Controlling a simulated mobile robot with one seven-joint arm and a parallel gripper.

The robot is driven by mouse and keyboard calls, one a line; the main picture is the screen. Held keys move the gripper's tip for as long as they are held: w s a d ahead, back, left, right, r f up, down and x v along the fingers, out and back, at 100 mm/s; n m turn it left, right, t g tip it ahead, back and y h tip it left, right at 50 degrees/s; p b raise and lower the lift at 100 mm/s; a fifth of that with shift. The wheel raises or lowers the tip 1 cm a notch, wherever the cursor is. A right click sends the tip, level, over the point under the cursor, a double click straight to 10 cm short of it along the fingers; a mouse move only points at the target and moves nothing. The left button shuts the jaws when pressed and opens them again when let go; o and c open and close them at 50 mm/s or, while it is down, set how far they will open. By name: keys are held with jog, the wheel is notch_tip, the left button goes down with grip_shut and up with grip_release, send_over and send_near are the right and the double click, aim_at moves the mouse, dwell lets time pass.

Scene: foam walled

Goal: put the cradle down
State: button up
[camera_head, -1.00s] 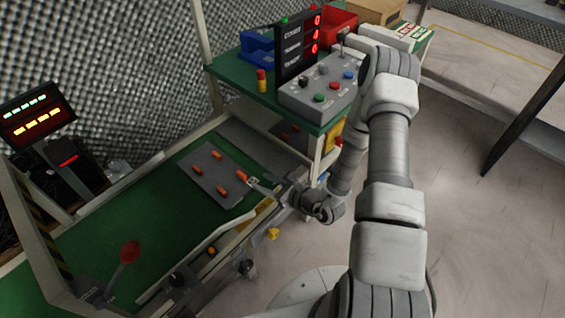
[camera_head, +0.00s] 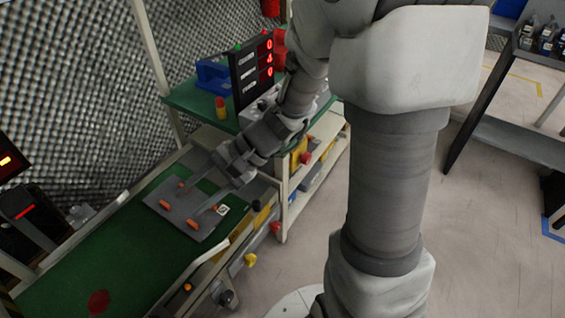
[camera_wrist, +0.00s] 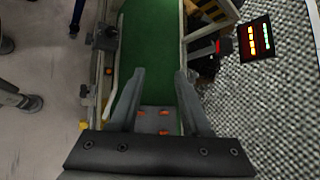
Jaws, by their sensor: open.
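The cradle, a flat grey plate with several orange pegs, lies on the green belt (camera_head: 100,258) near its far end in the head view (camera_head: 178,207). In the wrist view, part of it shows between my fingers (camera_wrist: 153,121); the palm hides the rest. My gripper (camera_head: 192,201) is open, its two fingers spread and reaching over the plate. The fingers also show apart in the wrist view (camera_wrist: 160,73), with nothing clamped between them. I cannot tell whether they touch the plate.
Rails run along both sides of the belt. Beyond its far end stands a green-topped bench (camera_head: 190,98) with a red-digit display (camera_head: 252,72) and a blue bin (camera_head: 214,76). A lit panel (camera_wrist: 255,39) stands beside the belt. Open floor (camera_head: 300,245) lies to the right.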

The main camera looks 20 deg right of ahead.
jog(key=s+d+r+n+t+h, duration=0.5)
jog(key=s+d+r+n+h, duration=0.4)
jog(key=d+r, duration=0.3)
jog(key=shift+s+d+r+h, duration=0.2)
jog(key=shift+s+d+h, duration=0.15)
jog(key=shift+d+h, duration=0.55)
jog(key=shift+r, duration=0.1)
notch_tip(320, 180, up, 23)
jog(key=p, duration=2.3)
